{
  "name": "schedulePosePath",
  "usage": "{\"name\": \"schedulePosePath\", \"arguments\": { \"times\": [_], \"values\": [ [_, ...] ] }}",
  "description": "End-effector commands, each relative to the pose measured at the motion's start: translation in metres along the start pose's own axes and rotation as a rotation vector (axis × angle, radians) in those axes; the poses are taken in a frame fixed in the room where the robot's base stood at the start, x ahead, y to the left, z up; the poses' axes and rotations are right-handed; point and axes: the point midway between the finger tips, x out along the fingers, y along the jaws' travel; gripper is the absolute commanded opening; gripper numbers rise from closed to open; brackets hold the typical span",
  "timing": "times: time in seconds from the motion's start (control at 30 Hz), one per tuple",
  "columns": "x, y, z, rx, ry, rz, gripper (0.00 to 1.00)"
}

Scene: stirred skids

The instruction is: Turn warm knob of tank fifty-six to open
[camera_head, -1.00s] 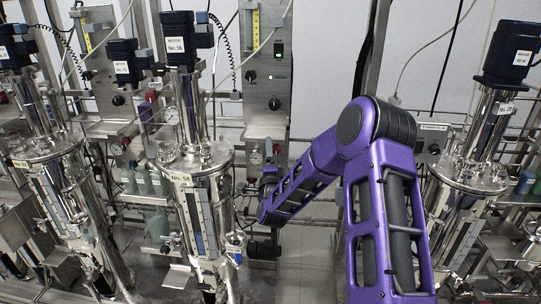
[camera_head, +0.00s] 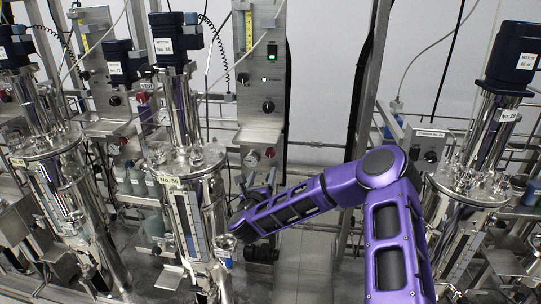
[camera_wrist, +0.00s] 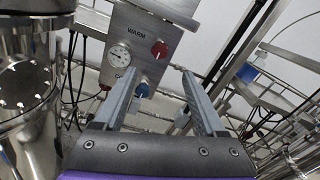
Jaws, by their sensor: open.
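A red knob (camera_wrist: 159,49) sits beside the word WARM on a grey metal panel (camera_wrist: 180,15) in the wrist view. A round dial gauge (camera_wrist: 119,56) is to its left and a blue knob (camera_wrist: 142,90) is below it. My gripper (camera_wrist: 160,72) is open and empty. Its two fingers point toward the panel, with the red knob showing between and beyond their tips, apart from them. In the head view, tank fifty-six (camera_head: 188,205) stands left of my forearm, with its label (camera_head: 168,181) on the rim. The red knob (camera_head: 270,152) shows small on the panel behind.
A steel tank (camera_wrist: 28,95) stands close on the left in the wrist view. Pipes and hoses lie right of the gripper, with a blue part (camera_wrist: 247,73) among them. In the head view, another tank (camera_head: 470,185) stands right of my arm.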

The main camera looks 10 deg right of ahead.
Motion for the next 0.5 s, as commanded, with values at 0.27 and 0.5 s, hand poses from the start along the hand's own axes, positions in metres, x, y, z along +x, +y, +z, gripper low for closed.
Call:
{"name": "schedulePosePath", "arguments": {
  "times": [0.27,0.5],
  "values": [
    [0.061,0.000,-0.001,-0.002,0.000,-0.003,0.73],
    [0.105,0.000,-0.001,-0.003,0.000,-0.001,0.73]
  ]
}}
